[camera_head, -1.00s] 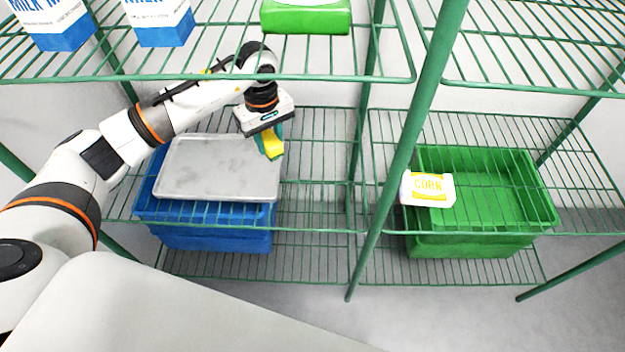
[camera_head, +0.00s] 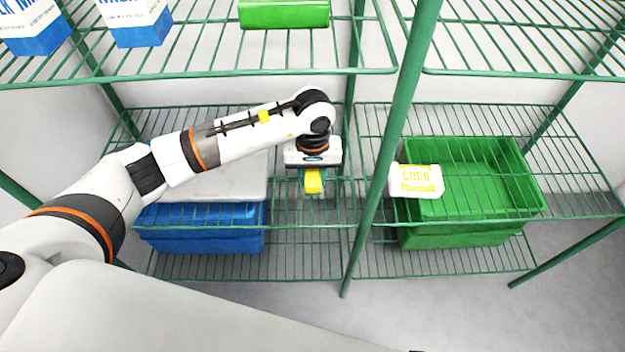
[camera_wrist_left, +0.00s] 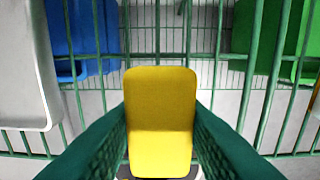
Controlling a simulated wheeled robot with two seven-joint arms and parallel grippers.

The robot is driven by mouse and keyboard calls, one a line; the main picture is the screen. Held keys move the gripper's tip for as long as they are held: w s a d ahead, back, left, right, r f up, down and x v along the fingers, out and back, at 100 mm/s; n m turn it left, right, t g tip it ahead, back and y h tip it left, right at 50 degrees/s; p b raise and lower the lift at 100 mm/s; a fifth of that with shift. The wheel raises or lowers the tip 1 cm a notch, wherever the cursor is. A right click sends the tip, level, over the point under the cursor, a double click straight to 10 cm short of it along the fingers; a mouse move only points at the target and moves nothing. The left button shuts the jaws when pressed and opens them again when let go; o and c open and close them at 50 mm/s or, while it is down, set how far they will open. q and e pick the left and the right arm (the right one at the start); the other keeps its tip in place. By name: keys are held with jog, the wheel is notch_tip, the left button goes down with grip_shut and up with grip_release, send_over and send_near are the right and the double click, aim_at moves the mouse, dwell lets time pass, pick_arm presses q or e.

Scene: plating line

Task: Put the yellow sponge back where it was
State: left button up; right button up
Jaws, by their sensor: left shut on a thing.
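The yellow sponge (camera_head: 314,182) is in my left gripper (camera_head: 313,178), which is shut on it. In the left wrist view the sponge (camera_wrist_left: 160,120) fills the space between the two green fingers (camera_wrist_left: 160,135). In the head view the gripper points down over the wire shelf, right of the grey tray (camera_head: 222,185) and left of the green post. I cannot tell whether the sponge touches the shelf wires. My right gripper does not show.
A blue crate (camera_head: 205,240) is below the grey tray. A white and yellow corn package (camera_head: 416,181) sits right of the green post (camera_head: 398,120), near a green crate (camera_head: 500,235). Milk cartons (camera_head: 140,25) and a green box (camera_head: 284,14) stand on the upper shelf. Bare wire shelf lies around the gripper.

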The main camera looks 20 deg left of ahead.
pick_arm(q)
jog(key=shift+f, duration=1.2)
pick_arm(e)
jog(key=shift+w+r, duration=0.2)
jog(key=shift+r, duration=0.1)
pick_arm(q)
jog(key=shift+f, duration=0.1)
jog(key=o, duration=0.9)
jog(key=shift+o, duration=0.2)
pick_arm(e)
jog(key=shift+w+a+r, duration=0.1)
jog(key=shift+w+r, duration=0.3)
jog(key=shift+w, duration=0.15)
